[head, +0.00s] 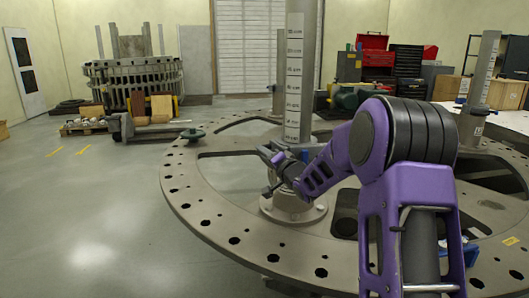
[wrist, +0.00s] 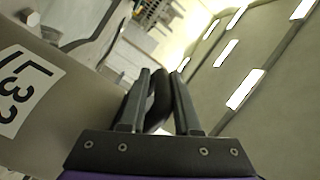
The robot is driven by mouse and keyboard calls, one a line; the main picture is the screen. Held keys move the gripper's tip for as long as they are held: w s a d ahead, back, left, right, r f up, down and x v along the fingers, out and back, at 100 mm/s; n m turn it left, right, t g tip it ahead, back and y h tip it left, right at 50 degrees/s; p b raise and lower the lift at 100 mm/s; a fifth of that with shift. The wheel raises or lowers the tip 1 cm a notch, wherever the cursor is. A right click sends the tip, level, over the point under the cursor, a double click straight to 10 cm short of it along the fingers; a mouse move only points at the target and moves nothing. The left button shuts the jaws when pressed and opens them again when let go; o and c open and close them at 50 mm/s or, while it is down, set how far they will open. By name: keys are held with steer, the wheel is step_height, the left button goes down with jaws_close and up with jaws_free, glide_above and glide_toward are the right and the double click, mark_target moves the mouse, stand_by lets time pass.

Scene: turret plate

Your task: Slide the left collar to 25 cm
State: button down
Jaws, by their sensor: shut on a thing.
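The left post (head: 293,80) stands upright on the round turret plate (head: 215,215), with a column of white scale labels whose figures are too small to read surely. The left collar (head: 304,156) is low on this post, near the lower labels; my arm hides most of it and a blue bit shows. My gripper (head: 272,168) is at the post beside the collar. In the wrist view my gripper (wrist: 158,85) is shut on a dark rounded handle (wrist: 159,100), seemingly the collar's. A post with a label (wrist: 22,88) fills the left of that view.
A second post (head: 483,72) with a scale stands at the right. The plate has large cutouts and many rim holes. The floor at left is open.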

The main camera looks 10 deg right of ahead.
steer(key=shift+a+f, duration=0.15)
steer(key=shift+f, duration=0.05)
steer(key=c, duration=0.8)
jaws_free()
steer(key=shift+o, duration=0.2)
steer(key=shift+r, duration=0.1)
steer(key=shift+s+d, duration=0.3)
steer(key=shift+s, duration=0.25)
steer(key=p+v, duration=0.1)
steer(key=v, duration=1.5)
steer(key=shift+s, duration=0.2)
